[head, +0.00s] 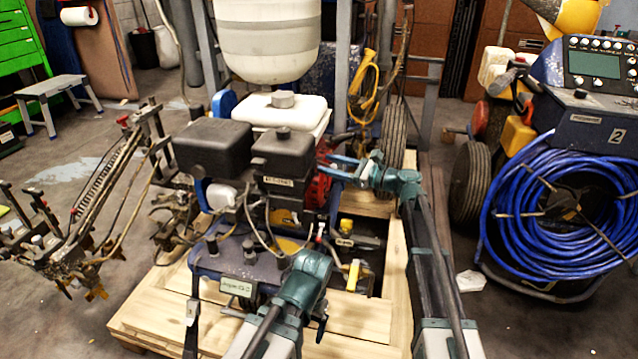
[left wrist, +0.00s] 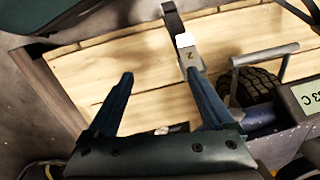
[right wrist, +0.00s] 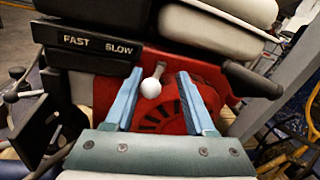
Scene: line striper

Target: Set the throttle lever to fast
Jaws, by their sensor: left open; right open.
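The throttle lever shows in the right wrist view as a white ball knob (right wrist: 151,88) on a thin stem, in front of the red engine housing (right wrist: 160,115). A dark label plate (right wrist: 100,44) above reads FAST on the left and SLOW on the right. The knob stands below the SLOW end. My right gripper (right wrist: 159,74) is open, its blue fingers on either side of the knob in the picture; I cannot tell whether either touches it. In the head view this gripper (head: 333,167) is at the engine's red side. My left gripper (left wrist: 160,75) is open and empty above wooden boards.
The striper stands on a wooden pallet (head: 170,310). A black handle (right wrist: 250,80) sticks out right of the knob. A fuel tank (head: 285,110) sits above the engine. A blue hose reel (head: 560,220) stands at the right.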

